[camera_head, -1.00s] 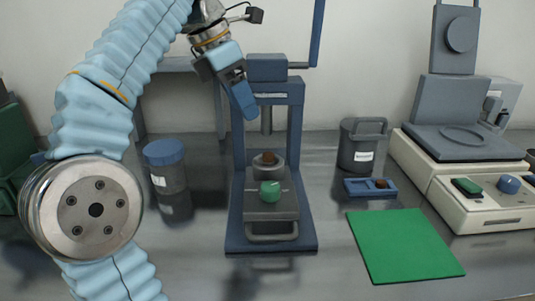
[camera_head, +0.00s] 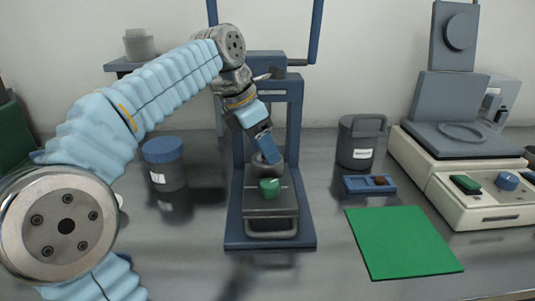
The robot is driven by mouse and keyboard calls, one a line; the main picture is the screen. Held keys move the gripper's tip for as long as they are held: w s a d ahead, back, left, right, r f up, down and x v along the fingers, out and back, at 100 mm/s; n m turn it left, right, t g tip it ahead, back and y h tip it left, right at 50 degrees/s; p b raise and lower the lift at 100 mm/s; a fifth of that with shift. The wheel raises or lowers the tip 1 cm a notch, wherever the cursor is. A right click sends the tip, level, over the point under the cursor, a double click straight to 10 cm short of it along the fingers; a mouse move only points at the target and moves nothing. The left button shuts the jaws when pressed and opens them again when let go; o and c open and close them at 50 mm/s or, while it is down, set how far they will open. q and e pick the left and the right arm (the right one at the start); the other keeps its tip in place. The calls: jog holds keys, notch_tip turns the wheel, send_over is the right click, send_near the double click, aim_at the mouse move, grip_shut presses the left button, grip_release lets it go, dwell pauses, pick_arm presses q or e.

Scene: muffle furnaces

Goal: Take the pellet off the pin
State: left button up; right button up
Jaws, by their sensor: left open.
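My left gripper (camera_head: 266,150) reaches in from the upper left and points down at the top of the grey round die (camera_head: 268,168) in the blue press (camera_head: 240,215). Its blue fingers cover the top of the die, so the pellet and the pin there are hidden. The gripper is open; whether a finger touches the pellet cannot be told. A green knob-like piece (camera_head: 269,188) stands in front of the die on the press's grey base. My right gripper is not in view.
A small blue tray (camera_head: 354,185) with a brown piece (camera_head: 380,181) lies right of the press, before a dark lidded can (camera_head: 356,146). A green mat (camera_head: 403,243) lies front right, a beige instrument (camera_head: 468,195) beyond. A blue-lidded jar (camera_head: 165,165) stands left.

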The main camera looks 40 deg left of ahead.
pick_arm(q)
jog(key=shift+c, duration=0.4)
grip_shut()
jog(key=shift+r, duration=0.1)
